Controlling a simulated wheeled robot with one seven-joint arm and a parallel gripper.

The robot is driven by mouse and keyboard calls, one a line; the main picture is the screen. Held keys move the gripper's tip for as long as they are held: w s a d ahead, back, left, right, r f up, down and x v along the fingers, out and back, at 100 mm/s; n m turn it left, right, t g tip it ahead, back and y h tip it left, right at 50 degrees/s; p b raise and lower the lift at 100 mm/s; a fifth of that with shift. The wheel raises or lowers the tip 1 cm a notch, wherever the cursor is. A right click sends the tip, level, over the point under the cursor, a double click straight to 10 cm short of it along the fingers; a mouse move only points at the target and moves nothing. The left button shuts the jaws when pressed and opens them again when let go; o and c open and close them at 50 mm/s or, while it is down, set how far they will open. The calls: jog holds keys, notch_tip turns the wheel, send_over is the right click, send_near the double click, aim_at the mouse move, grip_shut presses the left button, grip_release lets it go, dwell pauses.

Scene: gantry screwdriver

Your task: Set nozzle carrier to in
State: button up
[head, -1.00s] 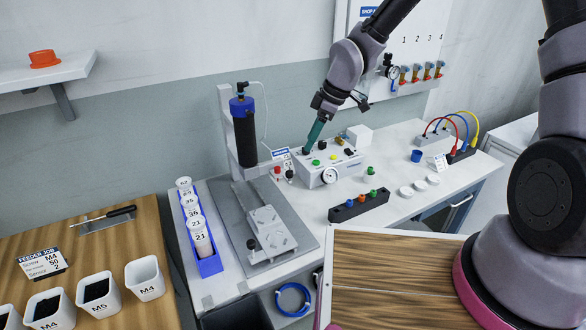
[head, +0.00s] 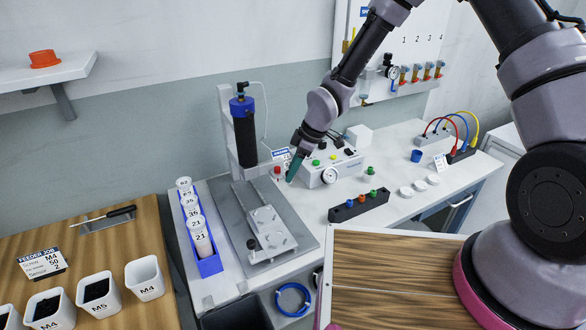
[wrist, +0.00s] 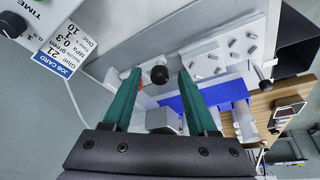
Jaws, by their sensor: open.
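My gripper (head: 291,178) is open, its green fingers pointing down between the gantry and the control box. In the wrist view, a round black knob (wrist: 159,74) shows between the fingertips of my gripper (wrist: 160,80); contact cannot be told. A bit of red shows beside the left finger, near the red knob (head: 277,170) at the gantry's foot. The gantry holds an upright black cylinder with a blue cap (head: 241,107). Its metal base (head: 228,222) carries a plate with pins (head: 268,228). I cannot tell which part is the nozzle carrier.
The control box (head: 330,172) with buttons and a gauge stands just right of my gripper. A blue rack (head: 210,265) of numbered cups lies left of the gantry base. A black block with coloured knobs (head: 358,205) is in front of the box. A job card (wrist: 58,50) shows in the wrist view.

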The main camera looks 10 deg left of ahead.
grip_shut()
dwell(1.4)
